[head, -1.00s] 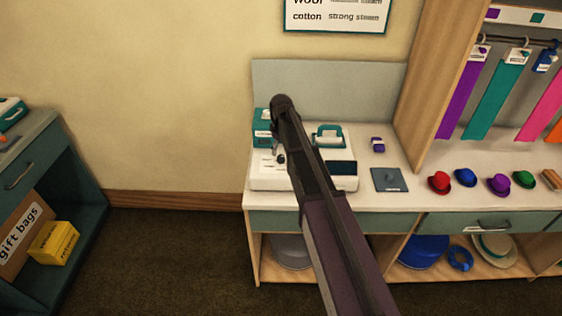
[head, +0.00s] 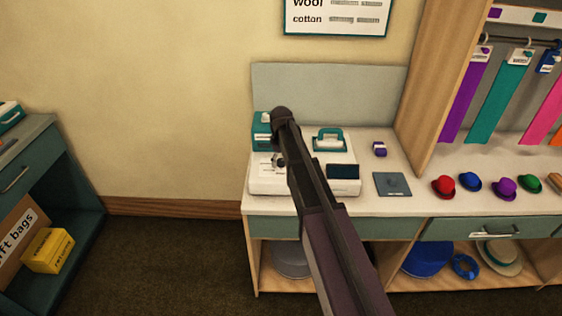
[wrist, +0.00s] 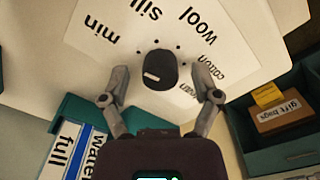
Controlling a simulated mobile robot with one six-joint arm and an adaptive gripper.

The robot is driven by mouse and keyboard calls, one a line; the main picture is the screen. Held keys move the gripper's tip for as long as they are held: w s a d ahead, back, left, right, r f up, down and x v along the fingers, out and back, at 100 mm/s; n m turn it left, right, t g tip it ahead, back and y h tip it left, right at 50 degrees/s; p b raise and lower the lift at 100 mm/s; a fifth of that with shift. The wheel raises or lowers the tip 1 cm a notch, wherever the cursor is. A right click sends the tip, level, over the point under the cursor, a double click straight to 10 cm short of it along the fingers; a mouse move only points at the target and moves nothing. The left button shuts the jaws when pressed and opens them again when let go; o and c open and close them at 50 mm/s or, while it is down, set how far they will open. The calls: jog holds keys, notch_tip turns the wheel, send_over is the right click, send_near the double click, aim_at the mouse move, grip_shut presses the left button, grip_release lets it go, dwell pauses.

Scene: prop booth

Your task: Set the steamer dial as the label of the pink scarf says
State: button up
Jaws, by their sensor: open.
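The steamer (head: 268,184) is a white unit with a teal tank (head: 262,130) on the counter; my arm covers part of it. Its dial (wrist: 163,64) is a dark round knob with a white mark on its lower-left side in the wrist view. Printed words around it include min, wool and cotton; others are partly hidden. My gripper (wrist: 160,84) is open, one finger on each side of the dial; contact cannot be told. The pink scarf (head: 544,112) hangs on the rail at the right edge in the head view. Its label is not readable here.
A wall chart (head: 336,14) lists wool and cotton, its other text unreadable. A teal-handled iron-like piece (head: 329,141), a small purple item (head: 379,149), a grey plate (head: 392,185) and several small hats (head: 470,182) are on the counter. A yellow box (head: 47,250) sits low left.

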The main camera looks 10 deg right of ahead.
grip_shut()
jog(key=shift+m, duration=0.5)
jog(key=m, duration=0.4)
jog(key=shift+m, duration=2.4)
grip_release()
